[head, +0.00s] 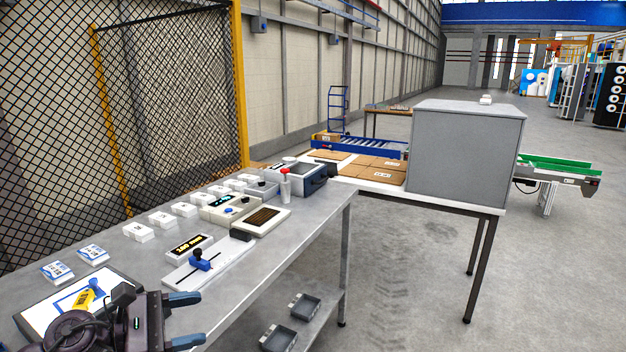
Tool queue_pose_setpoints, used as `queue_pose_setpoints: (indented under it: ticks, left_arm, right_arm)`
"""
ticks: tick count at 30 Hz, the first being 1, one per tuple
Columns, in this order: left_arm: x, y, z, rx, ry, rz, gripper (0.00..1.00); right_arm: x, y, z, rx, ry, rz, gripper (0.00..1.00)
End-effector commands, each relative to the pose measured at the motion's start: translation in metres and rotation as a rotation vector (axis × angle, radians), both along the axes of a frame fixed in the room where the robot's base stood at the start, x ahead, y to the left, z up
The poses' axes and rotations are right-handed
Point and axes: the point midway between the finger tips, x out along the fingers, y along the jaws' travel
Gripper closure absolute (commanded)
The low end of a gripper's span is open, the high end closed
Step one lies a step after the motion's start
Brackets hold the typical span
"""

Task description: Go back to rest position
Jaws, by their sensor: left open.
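My left gripper (190,320) is at the bottom left of the head view, over the near end of a grey metal workbench (318,208). Its two blue-grey fingers are apart and point right, with nothing between them. Beside it, partly hidden by my arm, a white panel (50,312) with blue and yellow markings lies on the bench. My right gripper does not show.
The bench holds a slide gauge (215,262), a lit display (189,247), several small white boxes and a red-topped bottle (285,186). A black mesh fence (170,90) stands behind. A grey cabinet (460,155) sits on a farther table. Open floor lies right.

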Motion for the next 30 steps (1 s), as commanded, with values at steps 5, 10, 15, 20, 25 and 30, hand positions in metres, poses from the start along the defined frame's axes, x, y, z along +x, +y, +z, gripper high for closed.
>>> queue_pose_setpoints:
  ticks: [5, 10, 15, 20, 25, 30]
  left_arm:
    - [-0.004, 0.000, 0.015, -0.456, 0.249, 0.214, 0.40]
    - [-0.006, 0.022, 0.015, -0.894, 0.508, 0.415, 0.40]
    - [-0.016, 0.055, -0.005, -1.339, 0.771, 0.613, 0.40]
    - [-0.037, 0.084, -0.041, -1.760, 1.003, 0.803, 0.40]
    - [-0.076, 0.105, -0.090, -2.210, 1.211, 1.023, 0.40]
    - [-0.131, 0.110, -0.138, 2.500, -1.273, -1.198, 0.40]
  right_arm:
    - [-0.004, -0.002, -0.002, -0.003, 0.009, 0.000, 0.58]
    - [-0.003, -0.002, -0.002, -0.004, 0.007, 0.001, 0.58]
    - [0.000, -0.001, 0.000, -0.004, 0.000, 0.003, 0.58]
    - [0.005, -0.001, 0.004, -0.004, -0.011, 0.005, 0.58]
    - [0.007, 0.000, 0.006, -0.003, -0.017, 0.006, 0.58]
    - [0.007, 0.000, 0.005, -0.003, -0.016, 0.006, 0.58]
